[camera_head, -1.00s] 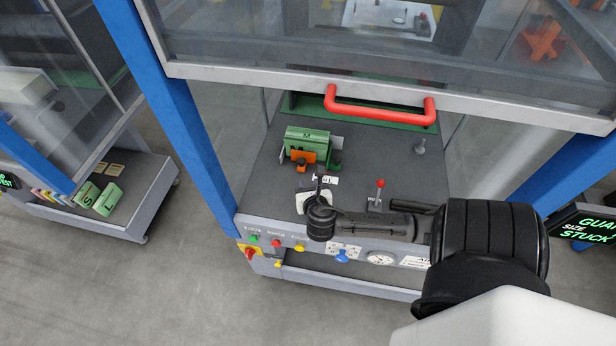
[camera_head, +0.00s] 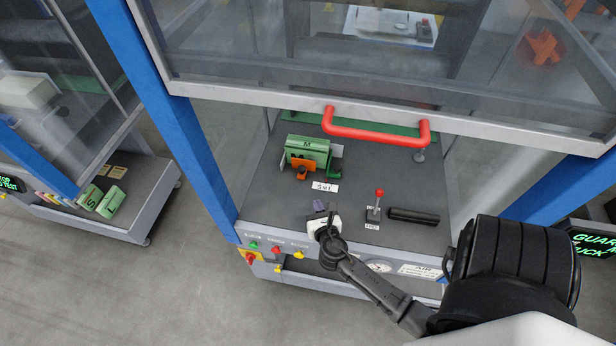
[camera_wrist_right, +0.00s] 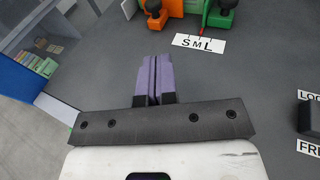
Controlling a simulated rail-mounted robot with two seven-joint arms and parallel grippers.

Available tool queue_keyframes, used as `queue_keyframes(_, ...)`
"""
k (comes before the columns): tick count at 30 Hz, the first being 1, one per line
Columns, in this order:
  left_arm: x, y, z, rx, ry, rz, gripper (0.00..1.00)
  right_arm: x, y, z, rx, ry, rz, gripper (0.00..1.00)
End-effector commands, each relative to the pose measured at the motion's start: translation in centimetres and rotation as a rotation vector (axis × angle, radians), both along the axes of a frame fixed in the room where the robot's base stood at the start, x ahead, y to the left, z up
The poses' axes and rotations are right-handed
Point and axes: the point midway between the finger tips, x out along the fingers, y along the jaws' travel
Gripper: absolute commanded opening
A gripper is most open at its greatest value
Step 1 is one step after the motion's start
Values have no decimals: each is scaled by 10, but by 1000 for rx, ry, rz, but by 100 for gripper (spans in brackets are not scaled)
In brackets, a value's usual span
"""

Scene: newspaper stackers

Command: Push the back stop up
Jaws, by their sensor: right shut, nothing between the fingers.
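The stop assembly stands on the grey machine deck: a green block (camera_head: 308,148) with an orange piece (camera_head: 302,167) in front and a grey plate at its right. In the right wrist view, the orange piece (camera_wrist_right: 172,8) and a green piece (camera_wrist_right: 222,16), each with a black knob, show at the top edge, cut off. I cannot tell which part is the back stop. A white S M L label (camera_wrist_right: 199,43) lies in front of them. My right gripper (camera_head: 318,206) is shut and empty, its purple fingers (camera_wrist_right: 155,80) apart from the assembly, in front of the label. My left gripper is out of view.
A red-knobbed lever (camera_head: 379,194) and a black bar (camera_head: 414,216) lie right of my gripper. The guard with its red handle (camera_head: 375,132) hangs above the deck. Buttons (camera_head: 275,250) line the front edge. The deck between gripper and label is clear.

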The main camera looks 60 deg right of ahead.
Motion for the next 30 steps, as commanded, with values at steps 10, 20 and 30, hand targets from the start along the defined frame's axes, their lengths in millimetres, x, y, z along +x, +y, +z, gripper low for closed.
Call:
queue_keyframes(10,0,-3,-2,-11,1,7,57,29,-21,-5,-5,-7,39,0)
queue_keyframes(20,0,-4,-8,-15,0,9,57,71,-65,-16,-1,-8,39,0)
queue_keyframes(30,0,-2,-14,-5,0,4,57,95,-91,-23,-1,-6,38,0)
